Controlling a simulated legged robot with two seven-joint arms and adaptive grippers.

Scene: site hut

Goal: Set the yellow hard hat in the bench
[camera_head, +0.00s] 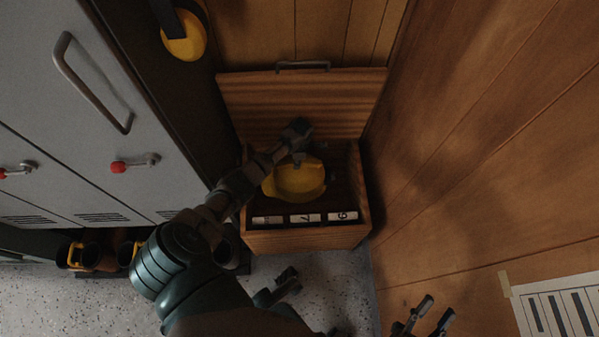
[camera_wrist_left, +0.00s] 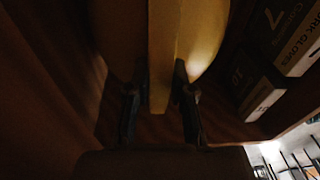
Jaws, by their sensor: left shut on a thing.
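The yellow hard hat (camera_head: 302,184) is inside the open wooden bench (camera_head: 305,241), low between its walls. My left gripper (camera_head: 298,152) reaches down into the bench from the left and is shut on the hat. In the left wrist view, the gripper's two dark fingers (camera_wrist_left: 160,92) close on either side of a raised strip of the yellow hat (camera_wrist_left: 205,35). The picture is too dark to tell whether the hat touches the bench floor. My right gripper (camera_head: 426,316) is at the bottom right, its two fingers apart, with nothing seen between them.
The bench lid (camera_head: 305,100) stands raised at the back. White-labelled boxes (camera_head: 305,218) line the front inside. Grey lockers (camera_head: 75,95) stand left, a wooden wall (camera_head: 480,130) right. Another yellow item (camera_head: 185,42) hangs at upper left. Boots (camera_head: 90,255) sit below the lockers.

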